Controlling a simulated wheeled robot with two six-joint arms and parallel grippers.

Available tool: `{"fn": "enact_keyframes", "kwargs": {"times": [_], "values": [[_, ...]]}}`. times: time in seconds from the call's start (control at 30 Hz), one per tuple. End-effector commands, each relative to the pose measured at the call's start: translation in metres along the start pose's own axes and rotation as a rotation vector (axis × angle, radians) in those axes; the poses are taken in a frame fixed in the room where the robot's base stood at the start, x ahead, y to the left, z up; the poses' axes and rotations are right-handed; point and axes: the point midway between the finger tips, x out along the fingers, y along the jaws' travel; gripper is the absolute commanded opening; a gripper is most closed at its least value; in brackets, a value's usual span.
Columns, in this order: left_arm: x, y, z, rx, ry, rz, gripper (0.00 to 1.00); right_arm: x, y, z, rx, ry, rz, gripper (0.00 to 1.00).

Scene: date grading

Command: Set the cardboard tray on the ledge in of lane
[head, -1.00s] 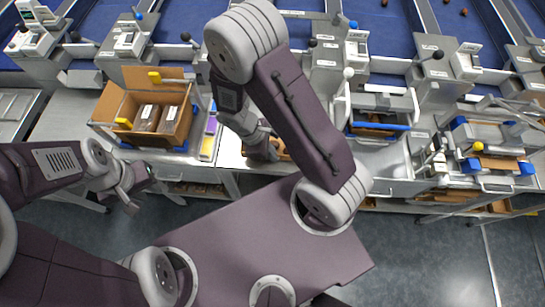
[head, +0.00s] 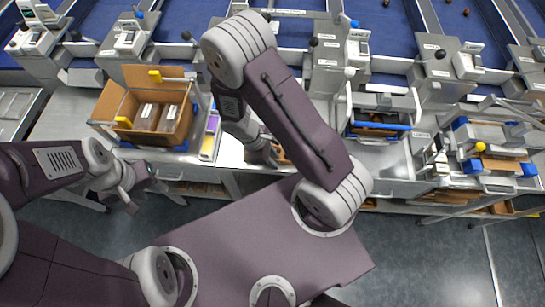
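A small brown piece (head: 281,157), possibly the cardboard tray, shows beside my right gripper (head: 264,160) on the bright front part of the counter (head: 232,155). The gripper and my forearm hide most of it. My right gripper points down at this spot; its fingers are too hidden to tell whether they are open or shut, or whether they touch the brown piece. My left gripper (head: 132,202) hangs over the floor in front of the counter, apart from everything, with nothing visible in it. Its finger gap is unclear.
An open cardboard box (head: 114,104) with packs inside stands on the counter left of my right gripper. A purple and yellow strip holder (head: 208,140) is between them. A blue-handled metal frame (head: 380,127) stands to the right. Blue belts (head: 190,18) run behind.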

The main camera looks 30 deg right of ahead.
Motion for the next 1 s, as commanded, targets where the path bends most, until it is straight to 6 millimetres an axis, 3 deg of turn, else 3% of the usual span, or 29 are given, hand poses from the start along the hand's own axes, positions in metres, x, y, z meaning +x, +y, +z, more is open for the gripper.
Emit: {"fn": "enact_keyframes", "kwargs": {"times": [0.13,0.5,0.8,0.87,1.0], "values": [[-0.006,0.0,-0.001,0.0,0.0,0.0,0.27,-0.019,0.001,0.001,0.002,0.003,0.005,0.24],[-0.01,0.0,-0.001,0.0,0.0,0.0,0.27,-0.106,0.001,0.0,0.0,0.005,0.003,0.24],[-0.01,0.0,-0.001,0.0,0.0,0.0,0.27,-0.125,0.0,0.003,0.018,0.009,-0.004,0.24],[-0.011,0.0,-0.001,0.0,0.0,0.0,0.27,-0.128,0.0,0.011,0.12,0.06,-0.024,0.24],[-0.01,0.0,-0.001,0.0,0.0,0.0,0.27,-0.14,0.0,0.04,0.601,0.28,-0.108,0.24]]}}
